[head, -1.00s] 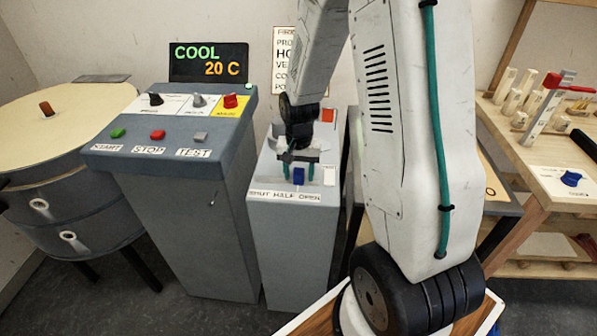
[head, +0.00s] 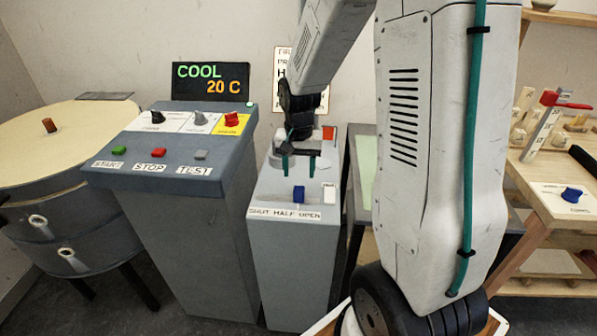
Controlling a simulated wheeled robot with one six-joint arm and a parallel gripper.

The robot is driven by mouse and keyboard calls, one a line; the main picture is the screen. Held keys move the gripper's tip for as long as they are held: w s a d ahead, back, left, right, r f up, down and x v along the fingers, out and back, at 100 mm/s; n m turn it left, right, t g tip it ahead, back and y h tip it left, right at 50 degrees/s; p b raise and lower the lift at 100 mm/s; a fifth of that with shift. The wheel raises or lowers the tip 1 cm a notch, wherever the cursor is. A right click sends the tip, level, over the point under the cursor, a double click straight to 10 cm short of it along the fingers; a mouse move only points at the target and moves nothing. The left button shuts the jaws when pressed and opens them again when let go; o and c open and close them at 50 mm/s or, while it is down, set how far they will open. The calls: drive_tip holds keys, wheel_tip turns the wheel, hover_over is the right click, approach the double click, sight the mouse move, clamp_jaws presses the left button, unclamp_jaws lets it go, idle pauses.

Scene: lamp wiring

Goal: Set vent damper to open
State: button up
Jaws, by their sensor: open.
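The vent damper control is a blue knob (head: 298,194) on top of a narrow grey pedestal (head: 290,255). A white strip (head: 285,213) on its front edge reads SHUT, HALF, OPEN from left to right. The knob stands behind the strip, between the words HALF and OPEN; I cannot tell its exact setting. My gripper (head: 298,165) is open and empty, its two teal fingers apart, above and behind the knob and clear of it in the picture.
A grey console (head: 185,185) with START, STOP and TEST buttons stands close on the left, under a display (head: 210,82) reading COOL 20 C. A wooden bench (head: 535,180) is at right.

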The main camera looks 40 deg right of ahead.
sight(299, 188)
drive_tip(key=n, duration=1.8)
drive_tip(key=shift+f, duration=0.15)
wheel_tip(299, 188, down, 8)
drive_tip(key=shift+r, duration=0.2)
drive_tip(key=shift+c, duration=0.3)
